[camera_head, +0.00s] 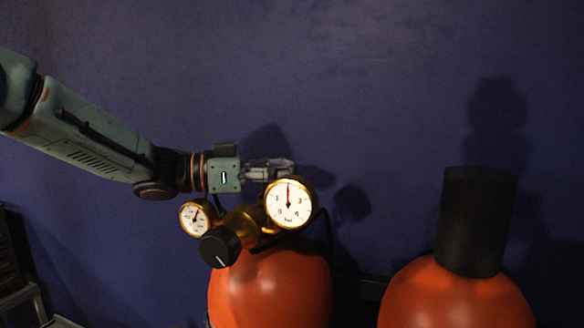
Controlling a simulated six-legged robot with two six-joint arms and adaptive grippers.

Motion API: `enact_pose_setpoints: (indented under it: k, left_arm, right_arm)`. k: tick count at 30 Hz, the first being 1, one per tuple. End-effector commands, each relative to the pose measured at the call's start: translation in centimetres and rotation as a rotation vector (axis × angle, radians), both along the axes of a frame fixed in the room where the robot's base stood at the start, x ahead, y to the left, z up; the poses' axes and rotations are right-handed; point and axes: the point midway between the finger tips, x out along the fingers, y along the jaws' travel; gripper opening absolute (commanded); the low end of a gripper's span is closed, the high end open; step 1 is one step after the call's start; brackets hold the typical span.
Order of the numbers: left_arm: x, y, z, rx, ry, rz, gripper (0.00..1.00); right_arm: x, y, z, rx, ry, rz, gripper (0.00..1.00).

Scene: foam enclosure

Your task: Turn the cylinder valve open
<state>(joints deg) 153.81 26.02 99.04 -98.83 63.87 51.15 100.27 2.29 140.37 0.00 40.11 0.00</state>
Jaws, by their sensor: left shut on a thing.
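An orange cylinder (270,288) stands at the lower middle with a brass regulator (240,220) on top. The regulator carries a larger round gauge (289,204), a smaller gauge (196,217) and a black knob (220,247) at the front. My left gripper (275,170) reaches in from the left, above and behind the gauges. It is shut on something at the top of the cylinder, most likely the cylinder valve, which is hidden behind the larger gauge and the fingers. My right gripper is not in view.
A second orange cylinder (455,300) with a black cap (476,221) stands at the right. A dark blue wall (380,80) is close behind. A dark rack-like object (20,270) is at the lower left edge. The space above the cylinders is clear.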

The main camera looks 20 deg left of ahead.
Motion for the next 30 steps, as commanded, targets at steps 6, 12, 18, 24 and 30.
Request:
enact_pose_setpoints:
  k: [6, 12, 18, 24, 30]
  left_arm:
    - [0.15, 0.18, 0.09, -0.001, 0.002, 0.054, 0.01]
    - [0.17, 0.18, 0.07, -0.001, 0.002, 0.054, 0.00]
    - [0.15, 0.16, 0.04, -0.001, 0.002, 0.053, 0.43]
    - [0.14, 0.14, 0.01, 0.000, 0.002, 0.052, 0.60]
    - [0.14, 0.13, -0.01, 0.000, 0.001, 0.052, 0.62]
  right_arm:
    - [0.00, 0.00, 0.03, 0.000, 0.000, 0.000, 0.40]
    - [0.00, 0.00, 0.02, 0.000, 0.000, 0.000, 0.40]
    - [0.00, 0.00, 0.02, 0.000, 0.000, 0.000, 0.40]
    - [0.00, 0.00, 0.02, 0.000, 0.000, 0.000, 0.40]
    - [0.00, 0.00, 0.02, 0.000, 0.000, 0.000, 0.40]
